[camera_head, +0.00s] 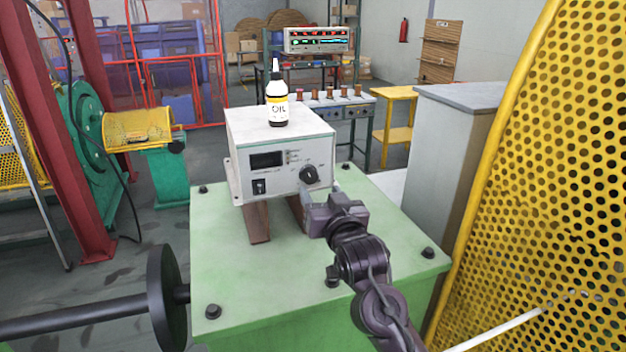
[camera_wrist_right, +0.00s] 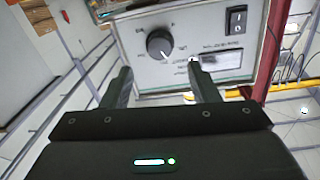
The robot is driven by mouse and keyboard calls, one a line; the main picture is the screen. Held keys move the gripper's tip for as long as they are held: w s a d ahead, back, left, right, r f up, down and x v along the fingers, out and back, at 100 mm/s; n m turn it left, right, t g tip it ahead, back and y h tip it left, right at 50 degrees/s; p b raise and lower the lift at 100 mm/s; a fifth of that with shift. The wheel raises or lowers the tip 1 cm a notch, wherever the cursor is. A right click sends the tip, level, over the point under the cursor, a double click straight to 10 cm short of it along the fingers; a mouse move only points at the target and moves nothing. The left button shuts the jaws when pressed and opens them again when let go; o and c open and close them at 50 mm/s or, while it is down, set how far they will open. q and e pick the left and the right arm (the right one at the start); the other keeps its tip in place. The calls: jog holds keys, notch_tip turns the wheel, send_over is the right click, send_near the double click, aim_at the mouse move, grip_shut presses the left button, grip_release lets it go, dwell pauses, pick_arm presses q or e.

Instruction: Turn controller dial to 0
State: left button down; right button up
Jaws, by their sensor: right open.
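The controller (camera_head: 262,164) is a grey-white box on brown supports above a green machine top. Its round black dial (camera_head: 310,174) sits at the right of the front face. In the right wrist view the dial (camera_wrist_right: 160,43) shows a pale pointer line, and the small scale print around it is too blurred to read. My right gripper (camera_head: 322,192) is just in front of the dial. In the right wrist view its two fingers (camera_wrist_right: 160,75) are spread and empty, with the dial beyond and between them, apart from it. My left gripper is not in view.
An oil bottle (camera_head: 277,98) stands on the controller. A black rocker switch (camera_head: 259,186) and a dark display (camera_head: 266,160) are left of the dial. A yellow perforated guard (camera_head: 540,150) and a grey cabinet (camera_head: 455,140) stand to the right. Bolts dot the green top (camera_head: 240,285).

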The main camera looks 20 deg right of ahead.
aim_at(311, 178)
jog(key=w+p, duration=0.2)
jog(key=w, duration=0.3)
jog(key=shift+w+r, duration=0.1)
jog(key=shift+w, duration=0.75)
jog(key=shift+c, duration=0.4)
jog(key=c, duration=0.9)
